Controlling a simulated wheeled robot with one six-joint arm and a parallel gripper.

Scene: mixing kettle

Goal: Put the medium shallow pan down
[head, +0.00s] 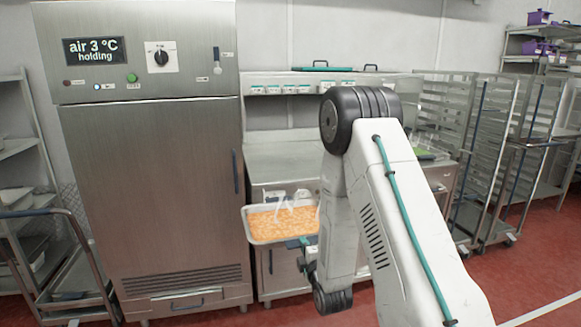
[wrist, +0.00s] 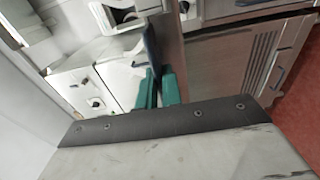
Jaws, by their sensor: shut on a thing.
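The medium shallow pan (head: 258,240) is a silver rectangular pan filled with orange food, with pale wisps above it, in the head view. It looks about level, in front of the steel counter. My gripper (head: 300,242), with teal fingers, is shut on the pan's near rim at its right side. My arm hides the pan's right end.
A tall steel cabinet (head: 150,190) reading "air 3 °C holding" stands left of the pan. The counter top (head: 283,160) behind the pan has a clear stretch. Rack trolleys (head: 490,150) stand right, and a cart (head: 40,260) stands left. Red floor (head: 535,265) is open at right.

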